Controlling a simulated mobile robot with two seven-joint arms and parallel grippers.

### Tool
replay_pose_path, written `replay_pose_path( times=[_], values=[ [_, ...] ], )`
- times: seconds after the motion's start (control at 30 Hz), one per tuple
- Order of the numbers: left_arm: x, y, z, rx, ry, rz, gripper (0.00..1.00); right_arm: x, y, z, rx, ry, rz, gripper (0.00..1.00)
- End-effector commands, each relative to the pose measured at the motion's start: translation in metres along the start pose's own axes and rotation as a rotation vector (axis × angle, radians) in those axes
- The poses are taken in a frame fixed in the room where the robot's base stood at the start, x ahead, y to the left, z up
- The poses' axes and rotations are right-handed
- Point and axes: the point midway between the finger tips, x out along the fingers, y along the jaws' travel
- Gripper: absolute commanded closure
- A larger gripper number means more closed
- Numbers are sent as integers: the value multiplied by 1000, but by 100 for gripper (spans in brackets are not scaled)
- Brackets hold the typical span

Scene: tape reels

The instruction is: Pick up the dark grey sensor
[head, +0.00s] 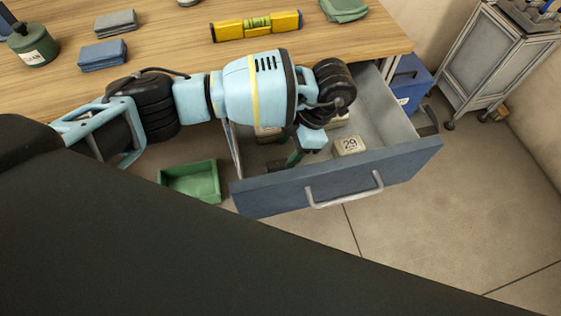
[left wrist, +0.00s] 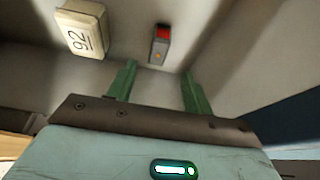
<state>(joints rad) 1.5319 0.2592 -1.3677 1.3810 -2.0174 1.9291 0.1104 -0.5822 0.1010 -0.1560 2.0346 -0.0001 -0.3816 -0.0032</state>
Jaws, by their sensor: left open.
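The dark grey sensor (left wrist: 160,47) is a small box with a red end and an orange dot. In the left wrist view it lies on the drawer floor, beyond and between my left gripper's fingertips, apart from them. My left gripper (left wrist: 158,80) has its two green fingers spread, with nothing between them. In the head view my left gripper (head: 294,158) reaches down into the open drawer, and I cannot make out the sensor clearly there. My right gripper is not in view.
The open drawer (head: 405,164) also holds a cream numbered block (head: 349,146); a numbered block (left wrist: 80,28) shows left of the sensor in the wrist view. A green bin (head: 190,182) stands left of the drawer. A yellow level (head: 256,26) lies on the wooden tabletop (head: 170,57).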

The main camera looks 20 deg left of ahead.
Motion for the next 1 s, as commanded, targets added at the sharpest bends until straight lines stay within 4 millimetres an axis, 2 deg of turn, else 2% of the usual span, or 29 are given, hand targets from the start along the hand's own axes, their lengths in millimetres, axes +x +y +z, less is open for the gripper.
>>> replay_pose_path(
  times=[0.3, 0.57, 0.83, 1.0],
  values=[
    [24, 0, 0, 0, -1, -1, 49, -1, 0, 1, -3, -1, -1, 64],
    [32, 1, 1, 0, -1, -1, 49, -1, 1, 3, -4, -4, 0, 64],
    [68, 4, 3, -1, 0, -3, 49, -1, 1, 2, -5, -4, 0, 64],
    [78, 4, 3, 0, -1, 0, 49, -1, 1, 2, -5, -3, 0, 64]
  ],
)
